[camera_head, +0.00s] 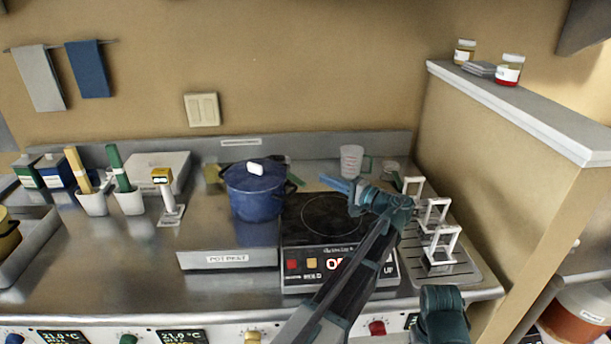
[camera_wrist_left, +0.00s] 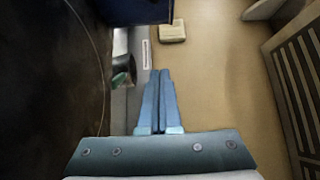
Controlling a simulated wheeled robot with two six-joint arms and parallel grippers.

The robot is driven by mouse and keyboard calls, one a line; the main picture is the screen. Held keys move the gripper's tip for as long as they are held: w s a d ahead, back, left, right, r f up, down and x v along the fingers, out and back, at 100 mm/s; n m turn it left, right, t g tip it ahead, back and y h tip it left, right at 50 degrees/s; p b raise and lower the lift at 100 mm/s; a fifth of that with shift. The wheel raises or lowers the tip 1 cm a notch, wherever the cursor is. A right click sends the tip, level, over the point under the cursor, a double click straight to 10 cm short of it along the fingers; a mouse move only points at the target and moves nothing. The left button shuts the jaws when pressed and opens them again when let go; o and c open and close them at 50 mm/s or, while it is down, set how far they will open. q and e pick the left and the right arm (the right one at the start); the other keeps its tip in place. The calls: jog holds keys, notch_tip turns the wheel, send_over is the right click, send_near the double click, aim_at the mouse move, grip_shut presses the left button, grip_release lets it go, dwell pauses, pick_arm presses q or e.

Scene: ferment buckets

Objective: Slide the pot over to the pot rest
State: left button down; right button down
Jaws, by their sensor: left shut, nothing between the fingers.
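The dark blue lidded pot (camera_head: 255,195) with a white knob stands upright at the right side of the pot rest (camera_head: 228,259), close against the black hob (camera_head: 332,222). Whether its base overlaps the hob edge, I cannot tell. My left gripper (camera_head: 335,183) is shut and empty above the rear of the hob, to the right of the pot and apart from it, fingers pointing left. In the left wrist view, the closed fingers (camera_wrist_left: 158,75) point toward the pot (camera_wrist_left: 138,10), which is cut off at the top. My right gripper is not in view.
A measuring cup (camera_head: 352,160) stands behind the hob near the wall. White stands (camera_head: 437,212) occupy a tray at right. A white dispenser (camera_head: 166,190) and brush holders (camera_head: 128,200) are at left. The front left counter is clear.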

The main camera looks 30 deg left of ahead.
aim_at(259, 187)
pick_arm(q)
jog(key=a, duration=0.3)
jog(key=w+a, duration=0.1)
jog(key=a, duration=0.2)
jog(key=w+a, duration=0.1)
jog(key=a, duration=0.2)
jog(key=shift+a, duration=0.25)
jog(key=s, duration=0.1)
jog(key=s+a, duration=0.1)
jog(key=s, duration=0.1)
jog(key=shift+a, duration=0.15)
jog(key=shift+s+a, duration=0.15)
jog(key=shift+s, duration=0.2)
jog(key=s+a, duration=0.1)
jog(key=s, duration=0.2)
jog(key=s+a, duration=0.2)
jog(key=s, duration=0.1)
jog(key=s+a, duration=0.1)
jog(key=s, duration=0.3)
jog(key=shift+a, duration=0.4)
